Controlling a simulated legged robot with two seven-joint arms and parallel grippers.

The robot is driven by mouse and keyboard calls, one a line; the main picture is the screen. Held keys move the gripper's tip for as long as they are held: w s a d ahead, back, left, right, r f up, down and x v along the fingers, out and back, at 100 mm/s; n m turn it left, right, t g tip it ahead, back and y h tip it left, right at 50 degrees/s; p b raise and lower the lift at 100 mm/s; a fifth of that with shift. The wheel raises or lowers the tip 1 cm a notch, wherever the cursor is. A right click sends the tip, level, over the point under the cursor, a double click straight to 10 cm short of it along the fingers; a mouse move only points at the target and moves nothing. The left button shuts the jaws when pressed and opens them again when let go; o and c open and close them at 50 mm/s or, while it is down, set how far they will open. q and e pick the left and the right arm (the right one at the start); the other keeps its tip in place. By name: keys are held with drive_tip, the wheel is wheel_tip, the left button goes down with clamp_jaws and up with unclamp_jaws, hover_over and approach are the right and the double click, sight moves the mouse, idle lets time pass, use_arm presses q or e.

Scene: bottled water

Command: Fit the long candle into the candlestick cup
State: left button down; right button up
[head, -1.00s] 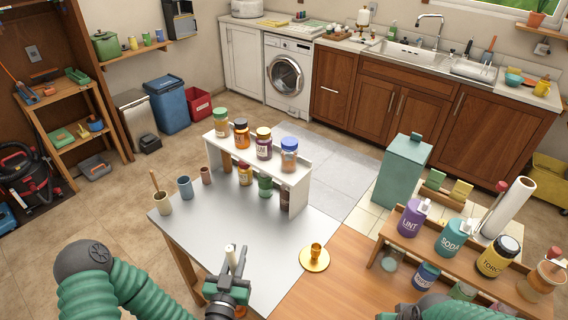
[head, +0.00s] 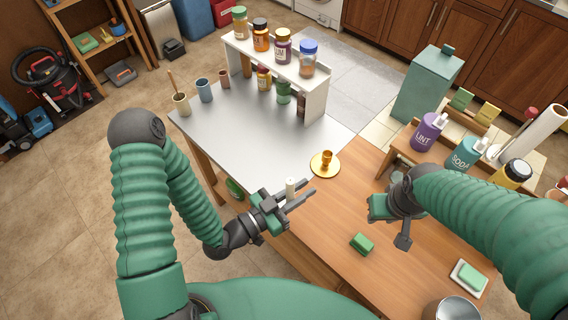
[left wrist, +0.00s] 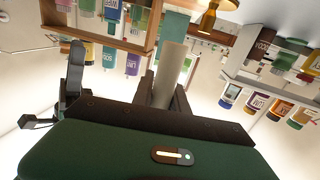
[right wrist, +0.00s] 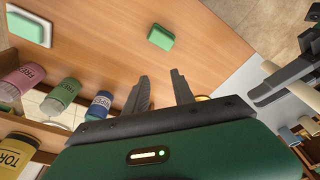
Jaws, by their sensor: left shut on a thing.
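The candle (head: 291,188) is a short-looking pale stick held upright in my left gripper (head: 300,193), whose jaws are shut on it. In the left wrist view the candle (left wrist: 170,72) stands between the dark fingers. The golden candlestick (head: 325,163), a cup on a round dish, stands just beyond and right of the candle, apart from it. It also shows at the top of the left wrist view (left wrist: 211,17). My right gripper (head: 402,222) is over the wooden table, right of the candlestick. In the right wrist view its fingers (right wrist: 160,92) are apart and empty.
A white shelf (head: 316,95) with several jars stands behind on the grey table (head: 240,140). Several cups line its left edge. A green sponge (head: 362,243) lies on the wooden table (head: 335,225). A rack with bottles (head: 429,130) is at right.

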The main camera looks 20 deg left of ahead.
drive_tip(key=w+a+r+n+g, duration=0.1)
drive_tip(key=w+a+r+n, duration=0.15)
drive_tip(key=a, duration=0.35)
drive_tip(key=w+a+r+n, duration=0.1)
drive_tip(key=a+r+n, duration=0.15)
drive_tip(key=a, duration=0.35)
drive_tip(key=n+g, duration=0.1)
drive_tip(key=n, duration=0.4)
approach(290, 195)
drive_tip(key=w+a+f, duration=0.2)
drive_tip(key=a, duration=0.1)
wheel_tip(290, 195, down, 7)
drive_tip(key=a, duration=0.1)
drive_tip(key=shift+f, duration=0.25)
drive_tip(key=shift+d, duration=0.4)
drive_tip(key=shift+c, duration=0.5)
drive_tip(key=c, duration=0.5)
drive_tip(key=shift+a+h, duration=0.3)
drive_tip(key=shift+a, duration=0.05)
clamp_jaws()
use_arm(q)
drive_tip(key=shift+w+a+f, duration=0.1)
drive_tip(key=shift+w+a, duration=0.05)
drive_tip(key=shift+a, duration=0.65)
drive_tip(key=shift+d, duration=0.2)
use_arm(e)
drive_tip(key=shift+d, duration=0.35)
